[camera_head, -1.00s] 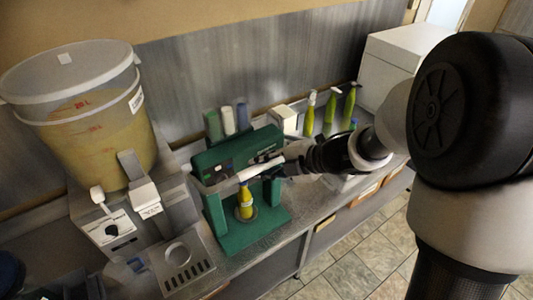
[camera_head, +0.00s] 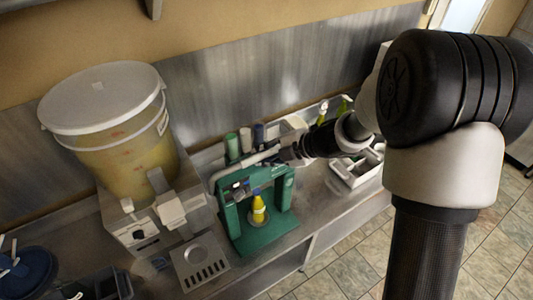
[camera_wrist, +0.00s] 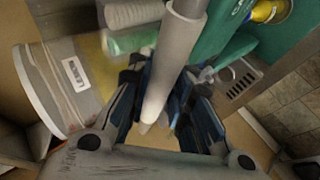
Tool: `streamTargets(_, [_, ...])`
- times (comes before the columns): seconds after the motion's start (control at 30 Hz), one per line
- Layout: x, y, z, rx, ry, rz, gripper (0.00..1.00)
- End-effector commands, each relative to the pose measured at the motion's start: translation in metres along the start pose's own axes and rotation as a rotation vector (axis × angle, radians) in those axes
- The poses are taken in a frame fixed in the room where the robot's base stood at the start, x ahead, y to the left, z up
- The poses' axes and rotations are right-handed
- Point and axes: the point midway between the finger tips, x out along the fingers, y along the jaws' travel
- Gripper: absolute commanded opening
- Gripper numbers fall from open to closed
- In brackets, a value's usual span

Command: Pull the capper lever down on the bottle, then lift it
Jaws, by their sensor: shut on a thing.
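The green bottle capper (camera_head: 279,228) stands on the counter in the head view. A yellow bottle (camera_head: 258,211) stands upright inside its frame, under the head. The pale grey capper lever (camera_head: 243,164) runs above the frame's top, and its grip end lies at my gripper (camera_head: 290,153). In the wrist view, the lever (camera_wrist: 177,55) passes as a thick grey bar between the fingers of my gripper (camera_wrist: 160,100), which is shut on it. The yellow bottle (camera_wrist: 267,11) shows at the wrist view's upper right. The bottle's top is too small to judge.
A lidded bucket (camera_head: 128,150) stands on a grey unit left of the capper. A slotted drip tray (camera_head: 200,262) lies in front. Small bottles stand behind the capper. A white bin (camera_head: 352,173) sits to the right, beneath my arm.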

Motion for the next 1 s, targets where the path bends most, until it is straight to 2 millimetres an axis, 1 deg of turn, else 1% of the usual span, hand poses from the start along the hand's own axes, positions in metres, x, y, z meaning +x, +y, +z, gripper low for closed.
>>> streamTargets(0.03, [-0.0013,0.0038,-0.0003,0.0,0.0,0.003,0.0])
streamTargets(0.1, [-0.0015,0.0048,-0.0003,0.0,0.0,0.003,0.0])
streamTargets(0.7, [-0.0018,0.0086,-0.0001,-0.002,-0.001,0.008,0.0])
streamTargets(0.73, [-0.0019,0.0088,-0.0001,-0.002,-0.001,0.008,0.21])
streamTargets(1.0, [-0.0015,0.0069,-0.0003,-0.001,0.0,0.005,0.39])
